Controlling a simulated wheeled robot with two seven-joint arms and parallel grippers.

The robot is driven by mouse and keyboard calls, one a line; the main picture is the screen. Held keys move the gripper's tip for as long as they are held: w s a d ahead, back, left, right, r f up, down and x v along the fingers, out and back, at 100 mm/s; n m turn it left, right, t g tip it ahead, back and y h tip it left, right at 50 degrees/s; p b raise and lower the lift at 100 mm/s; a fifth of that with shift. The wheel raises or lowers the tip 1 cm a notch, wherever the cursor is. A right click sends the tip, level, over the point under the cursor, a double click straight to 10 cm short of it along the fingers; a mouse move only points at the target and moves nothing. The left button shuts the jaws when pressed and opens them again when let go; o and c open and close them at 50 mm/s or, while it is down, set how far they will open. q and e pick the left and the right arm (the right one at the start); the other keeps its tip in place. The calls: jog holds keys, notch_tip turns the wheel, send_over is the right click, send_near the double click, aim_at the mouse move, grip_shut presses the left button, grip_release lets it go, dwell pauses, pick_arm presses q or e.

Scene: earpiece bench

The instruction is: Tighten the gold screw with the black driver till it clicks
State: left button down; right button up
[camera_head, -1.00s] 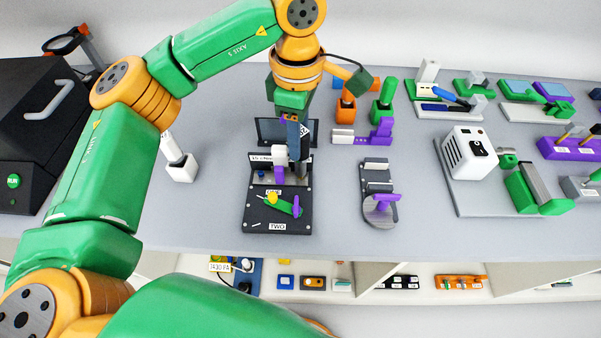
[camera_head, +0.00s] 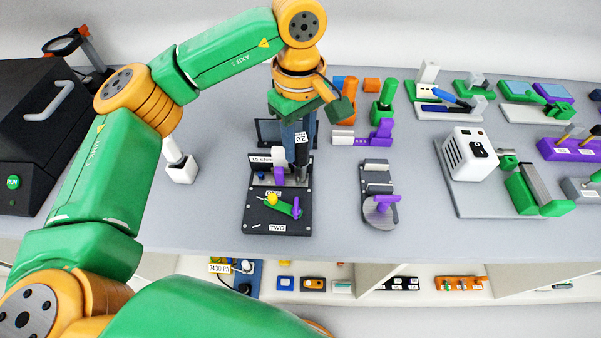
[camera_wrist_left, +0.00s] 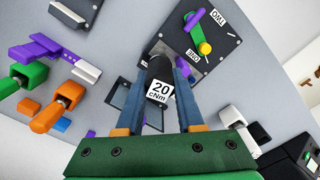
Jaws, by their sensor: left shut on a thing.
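My left gripper (camera_head: 298,133) points down over the back part of a black fixture (camera_head: 255,222) and is shut on the black driver (camera_head: 302,157). The driver stands roughly upright between the fingers, with its lower end at the fixture's back right. In the left wrist view the black driver (camera_wrist_left: 160,68) sits between the two blue fingers and bears a white label reading "20 cNm". The gold screw cannot be made out in either view. The driver's tip is hidden too, so I cannot tell whether it touches a screw. My right gripper is not in view.
The fixture carries a green lever (camera_head: 283,206) with a yellow knob and a purple end. Green and orange holders stand behind right. The bench front is clear.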

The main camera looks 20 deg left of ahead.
pick_arm(q)
jog(key=shift+r+p, duration=2.15)
jog(key=shift+r, duration=0.45)
jog(key=shift+f, duration=0.1)
jog(key=shift+s+a, duration=0.1)
